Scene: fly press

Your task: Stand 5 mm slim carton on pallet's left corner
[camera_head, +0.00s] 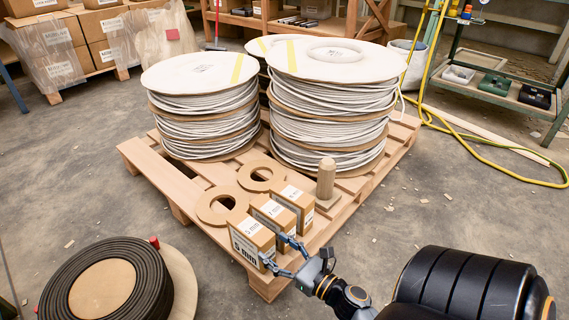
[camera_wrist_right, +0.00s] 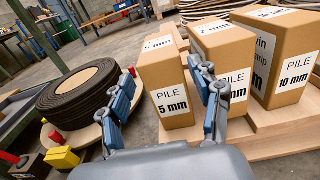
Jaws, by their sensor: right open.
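The 5 mm slim carton (camera_head: 250,240) stands upright on the wooden pallet (camera_head: 150,166), at its near edge, first in a row with the 7 mm carton (camera_head: 271,214) and the 10 mm carton (camera_head: 295,203). My right gripper (camera_head: 278,252) is open at its near side. In the right wrist view, the 5 mm carton (camera_wrist_right: 160,78) shows ahead between the two spread fingers (camera_wrist_right: 161,78); the right finger overlaps the 7 mm carton (camera_wrist_right: 222,45). I cannot tell whether either finger touches. The pallet's left corner is bare. My left gripper is not in view.
Large cable reels (camera_head: 203,110) fill the back of the pallet. Two cardboard rings (camera_head: 222,205) and a wooden peg (camera_head: 326,180) stand near the cartons. A black coil (camera_head: 140,268) lies on the floor at lower left. A yellow hose (camera_head: 470,150) runs at right.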

